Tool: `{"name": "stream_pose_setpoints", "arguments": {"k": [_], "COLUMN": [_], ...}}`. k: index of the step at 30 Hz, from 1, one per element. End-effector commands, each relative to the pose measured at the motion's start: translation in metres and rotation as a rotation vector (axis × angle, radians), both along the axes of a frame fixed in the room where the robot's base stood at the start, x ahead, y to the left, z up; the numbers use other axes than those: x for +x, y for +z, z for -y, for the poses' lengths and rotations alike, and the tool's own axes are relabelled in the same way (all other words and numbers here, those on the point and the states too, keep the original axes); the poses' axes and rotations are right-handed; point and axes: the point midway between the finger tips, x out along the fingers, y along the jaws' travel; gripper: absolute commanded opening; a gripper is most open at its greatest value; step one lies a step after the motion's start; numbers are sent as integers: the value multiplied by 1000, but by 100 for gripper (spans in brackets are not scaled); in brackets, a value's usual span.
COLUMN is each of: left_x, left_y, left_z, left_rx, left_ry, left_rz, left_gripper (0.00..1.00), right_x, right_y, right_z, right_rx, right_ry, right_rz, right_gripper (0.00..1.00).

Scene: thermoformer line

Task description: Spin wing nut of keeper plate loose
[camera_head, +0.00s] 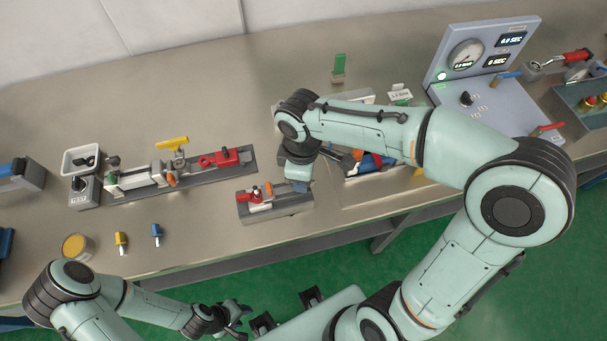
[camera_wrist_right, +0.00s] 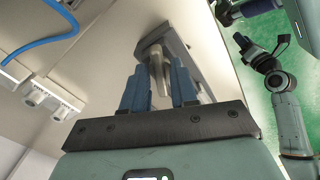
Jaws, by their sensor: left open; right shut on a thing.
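A small fixture (camera_head: 275,205) with a red part, a white block and an orange tab (camera_head: 268,189) sits near the table's front edge. My right gripper (camera_head: 300,186) reaches down at its right end, its fingertips largely hidden by my wrist. In the right wrist view, the blue fingers of that gripper (camera_wrist_right: 159,88) are shut on a pale grey upright piece (camera_wrist_right: 157,68), apparently the wing nut, in front of a grey block (camera_wrist_right: 180,48). The keeper plate cannot be told apart clearly. My left gripper (camera_head: 238,315) is open and empty, low in front of the table.
A longer fixture (camera_head: 178,180) with a yellow handle stands to the left. Yellow (camera_head: 121,240) and blue (camera_head: 156,231) pins and a round tin (camera_head: 76,246) lie near the front edge. A control panel (camera_head: 480,60) stands at the back right.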

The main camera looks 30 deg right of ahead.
Motion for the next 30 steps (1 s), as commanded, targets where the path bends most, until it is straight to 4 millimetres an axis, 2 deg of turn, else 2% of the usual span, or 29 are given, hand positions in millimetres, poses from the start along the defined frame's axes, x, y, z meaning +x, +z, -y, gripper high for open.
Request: {"name": "stream_pose_setpoints", "arguments": {"k": [5, 12, 15, 16, 18, 19, 27, 30], "left_x": [1, 8, 9, 9, 9, 9, 9, 9], "left_y": [1, 12, 14, 14, 13, 13, 13, 14], "left_z": [0, 0, 0, 0, 0, 0, 0, 0], "left_rx": [0, 0, 0, 0, 0, 0, 0, 0], "left_ry": [0, 0, 0, 0, 0, 0, 0, 0], "left_rz": [1, 9, 11, 10, 10, 10, 10, 10], "left_gripper": [43, 43, 43, 43, 43, 43, 43, 43], "right_x": [0, 0, 0, 0, 0, 0, 0, 1], "right_y": [0, 2, 1, 1, 0, 0, 0, 6], "right_z": [0, -1, 0, 0, 0, 0, 0, 0], "right_rx": [1, 1, 1, 1, 1, 1, 0, 0], "right_ry": [27, 325, 398, 403, 399, 399, 397, 396], "right_rz": [1, 0, 0, 0, 0, 0, 1, 3], "right_gripper": [0, 0, 0, 31, 54, 57, 57, 57]}}
